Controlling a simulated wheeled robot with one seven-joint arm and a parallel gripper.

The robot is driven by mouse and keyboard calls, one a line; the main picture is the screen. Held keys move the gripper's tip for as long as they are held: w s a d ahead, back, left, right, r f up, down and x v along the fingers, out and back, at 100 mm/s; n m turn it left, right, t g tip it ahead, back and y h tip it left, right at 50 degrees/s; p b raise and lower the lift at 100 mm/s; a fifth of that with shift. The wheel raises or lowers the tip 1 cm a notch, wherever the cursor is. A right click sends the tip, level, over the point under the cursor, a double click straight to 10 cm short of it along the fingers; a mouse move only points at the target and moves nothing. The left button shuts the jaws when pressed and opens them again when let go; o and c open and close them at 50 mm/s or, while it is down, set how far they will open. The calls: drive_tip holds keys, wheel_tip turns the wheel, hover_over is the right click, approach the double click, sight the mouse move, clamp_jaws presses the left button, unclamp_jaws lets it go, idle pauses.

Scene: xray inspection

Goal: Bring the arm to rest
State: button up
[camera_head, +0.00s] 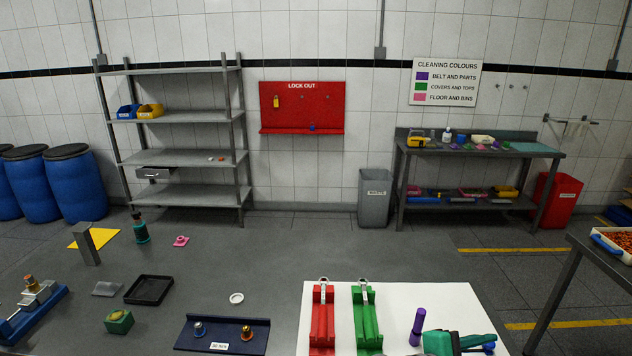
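My arm and gripper do not show in the head view, so I cannot tell their pose or whether the gripper holds anything. Below me is a grey worktop (200,263). On its white area (395,298) lie a red holder (322,325) and a green holder (367,325), each with a metal ring-ended piece. To their right are a purple cylinder (417,326) and a green tool-like item (455,343), cut by the bottom edge.
The worktop also bears a dark blue rack (225,345), a black tray (149,290), a green block (118,321), a blue fixture (35,313) and a grey post (85,244). Beyond stand shelves (180,160), a bench (480,153) and bins. The worktop's back middle is clear.

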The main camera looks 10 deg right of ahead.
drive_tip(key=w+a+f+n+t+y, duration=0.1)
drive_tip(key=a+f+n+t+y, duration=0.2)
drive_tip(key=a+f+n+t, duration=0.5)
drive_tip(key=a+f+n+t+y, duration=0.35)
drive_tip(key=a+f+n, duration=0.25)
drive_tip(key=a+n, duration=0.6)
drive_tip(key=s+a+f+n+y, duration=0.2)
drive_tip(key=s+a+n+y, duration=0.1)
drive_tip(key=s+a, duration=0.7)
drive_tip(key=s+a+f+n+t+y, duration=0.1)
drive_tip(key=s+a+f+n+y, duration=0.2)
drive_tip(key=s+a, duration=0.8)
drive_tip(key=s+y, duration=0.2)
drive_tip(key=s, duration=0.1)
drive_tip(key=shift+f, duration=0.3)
